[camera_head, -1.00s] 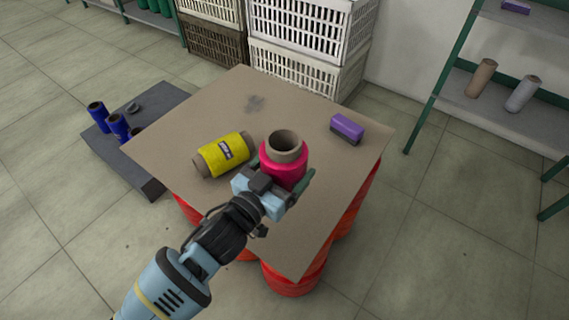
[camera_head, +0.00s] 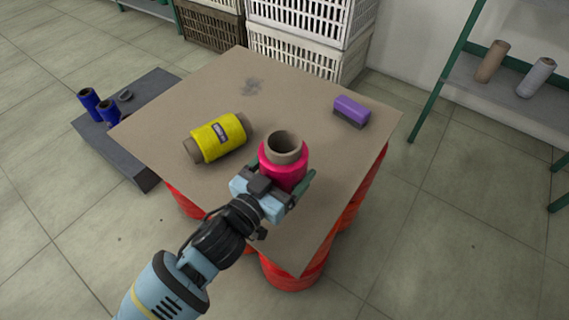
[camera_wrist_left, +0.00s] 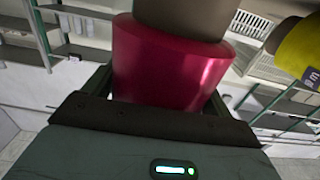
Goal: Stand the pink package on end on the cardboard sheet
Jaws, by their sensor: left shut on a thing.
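The pink package (camera_head: 283,172) is a pink wound spool with a brown cardboard core. It is upright, open core end up, over the right front part of the cardboard sheet (camera_head: 170,125). My left gripper (camera_head: 275,192) is shut on its lower part from the front. In the left wrist view the pink package (camera_wrist_left: 170,65) sits between the fingers. Its bottom is hidden behind the gripper, so I cannot tell whether it touches the sheet. My right gripper is not in view.
A yellow package (camera_head: 218,138) lies on its side left of the pink one. A purple-topped block (camera_head: 351,111) is at the sheet's right. Orange-red supports (camera_head: 290,275) stand beneath the sheet. Crates (camera_head: 310,45) stand behind, a rack (camera_head: 500,105) at right, and a grey slab (camera_head: 150,92) with blue spools at left.

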